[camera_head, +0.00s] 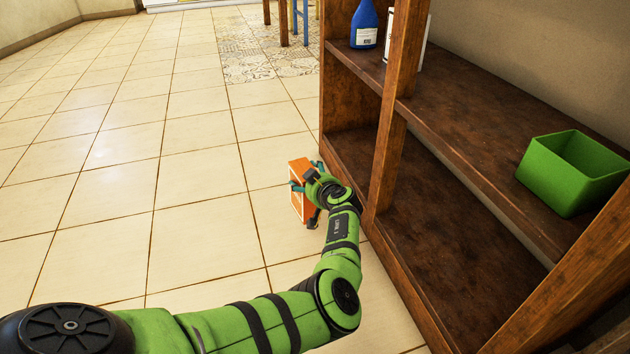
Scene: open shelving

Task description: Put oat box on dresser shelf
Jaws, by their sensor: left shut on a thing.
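The oat box, an orange box (297,203) with a pale panel on its side, is at the middle of the head view, left of the shelf unit. My left gripper (305,187) is shut on the orange box; the wrist partly hides the box. Tiled floor shows around the box, and I cannot tell how high above it the box is. The dresser is a dark brown wooden open shelf unit (386,150) on the right, with an upper shelf (465,125) and a bare lower shelf (440,245). My right gripper is not in view.
A green open bin (563,190) stands on the upper shelf at right. A blue bottle (365,25) and a white item (424,40) stand at its far end. A wooden upright (393,110) stands in front of the shelves. Clear tiled floor lies to the left.

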